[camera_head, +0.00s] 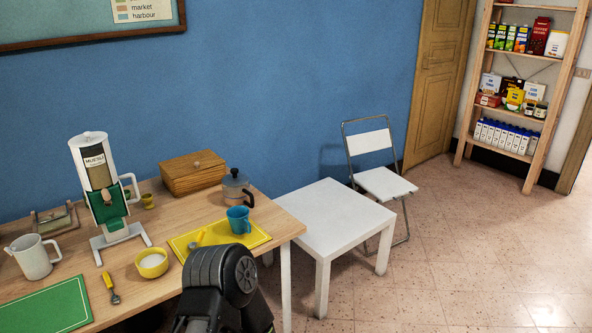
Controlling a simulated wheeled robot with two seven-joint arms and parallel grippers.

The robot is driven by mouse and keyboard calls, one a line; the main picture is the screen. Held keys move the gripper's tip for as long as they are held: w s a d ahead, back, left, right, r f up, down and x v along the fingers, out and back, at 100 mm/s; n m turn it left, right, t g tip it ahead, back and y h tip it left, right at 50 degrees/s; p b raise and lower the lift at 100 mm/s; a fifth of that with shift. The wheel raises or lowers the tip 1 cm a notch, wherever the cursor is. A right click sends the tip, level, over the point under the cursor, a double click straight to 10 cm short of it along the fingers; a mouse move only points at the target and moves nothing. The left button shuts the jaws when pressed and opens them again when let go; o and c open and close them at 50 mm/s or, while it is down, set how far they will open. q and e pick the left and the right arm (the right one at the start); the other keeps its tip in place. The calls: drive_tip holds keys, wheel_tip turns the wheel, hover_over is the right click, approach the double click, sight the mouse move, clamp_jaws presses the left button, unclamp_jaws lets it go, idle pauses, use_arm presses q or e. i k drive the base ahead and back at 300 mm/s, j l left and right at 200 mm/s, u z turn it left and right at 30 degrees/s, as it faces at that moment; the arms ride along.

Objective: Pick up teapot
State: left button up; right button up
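A grey, see-through pot with a lid and a dark handle (236,187), which looks like the teapot, stands upright at the back right of the wooden table (185,212). A blue mug (239,219) stands just in front of it on a yellow mat and hides a little of its lower part. One of my black arm links comes up from the bottom edge in front of the table. No gripper fingers show in this view, so both grippers are out of sight.
A wooden bread box (193,172) stands left of the pot. A muesli dispenser (104,190), white jug (32,257), yellow bowl (152,263) and green mat (45,306) are further left. A white side table (333,218) and folding chair (383,183) stand right; floor beyond is clear.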

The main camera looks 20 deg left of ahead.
sight(242, 195)
drive_tip(key=i+l+u, duration=0.1)
drive_tip(key=i+u, duration=0.3)
drive_tip(key=i+l+u, duration=0.2)
drive_tip(key=i+u, duration=0.2)
drive_tip(key=i+l+u, duration=0.65)
drive_tip(key=u, duration=0.15)
drive_tip(key=i+l+u, duration=0.2)
drive_tip(key=l+u, duration=0.15)
drive_tip(key=l, duration=0.25)
drive_tip(key=i+l+u, duration=0.15)
drive_tip(key=l+u, duration=0.65)
drive_tip(key=l, duration=0.3)
drive_tip(key=l+u, duration=0.4)
drive_tip(key=l, duration=0.2)
